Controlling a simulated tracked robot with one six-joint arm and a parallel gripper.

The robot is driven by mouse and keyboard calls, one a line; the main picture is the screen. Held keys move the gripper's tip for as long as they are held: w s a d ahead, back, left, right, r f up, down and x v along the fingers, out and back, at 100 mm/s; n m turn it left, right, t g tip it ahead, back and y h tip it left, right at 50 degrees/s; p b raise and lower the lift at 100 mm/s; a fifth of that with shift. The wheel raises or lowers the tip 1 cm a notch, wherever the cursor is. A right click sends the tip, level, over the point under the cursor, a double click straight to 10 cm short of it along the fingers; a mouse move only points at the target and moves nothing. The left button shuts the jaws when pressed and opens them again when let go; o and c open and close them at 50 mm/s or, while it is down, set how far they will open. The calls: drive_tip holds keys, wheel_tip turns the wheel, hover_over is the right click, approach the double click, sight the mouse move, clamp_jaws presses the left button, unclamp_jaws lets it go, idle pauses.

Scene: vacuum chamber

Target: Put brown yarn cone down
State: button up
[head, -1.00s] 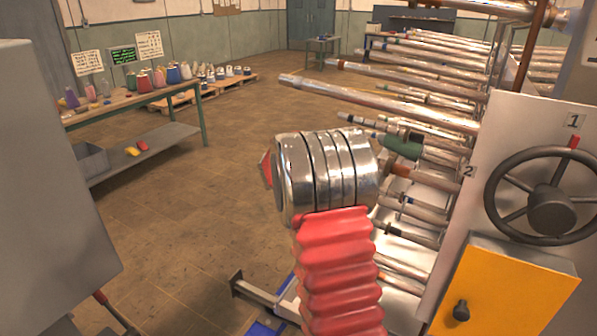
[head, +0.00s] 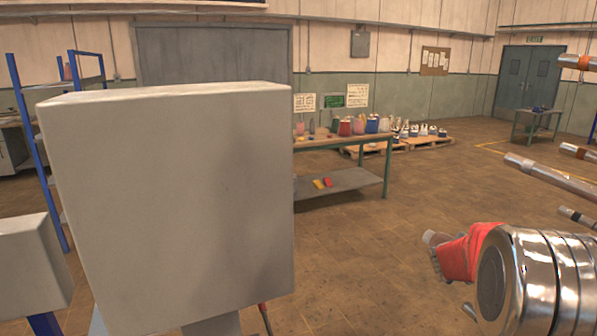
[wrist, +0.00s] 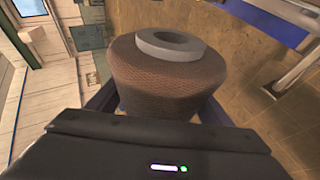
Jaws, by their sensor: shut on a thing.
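The brown yarn cone (wrist: 165,80) fills the middle of the wrist view, with a grey ring (wrist: 170,42) at its far end. My gripper (wrist: 158,105) is shut on the cone, a blue finger showing at either side of it; the dark gripper body hides its near part. The cone and the gripper fingers cannot be made out there.
A workbench (head: 345,145) with several coloured yarn cones (head: 372,124) stands ahead. Pallets (head: 400,146) with more cones lie beyond it. A large grey box (head: 170,200) blocks the left. Metal rods (head: 550,177) jut in at right. Floor (head: 400,240) between is clear.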

drive_tip(key=s+a+f+n+t+y, duration=0.1)
drive_tip(key=s+a+n+y, duration=0.1)
drive_tip(key=a, duration=0.8)
drive_tip(key=s+a+f+n+t+y, duration=0.1)
drive_tip(key=s+a+f+n+y, duration=0.1)
drive_tip(key=a, duration=0.9)
drive_tip(key=s+a+f+n+t+y, duration=0.1)
drive_tip(key=s+a+f+n+y, duration=0.1)
drive_tip(key=a, duration=0.9)
drive_tip(key=shift+s+n+y, duration=0.8)
drive_tip(key=shift+n+y, duration=0.3)
drive_tip(key=shift+f, duration=0.1)
drive_tip(key=shift+s, duration=0.95)
drive_tip(key=shift+s, duration=0.1)
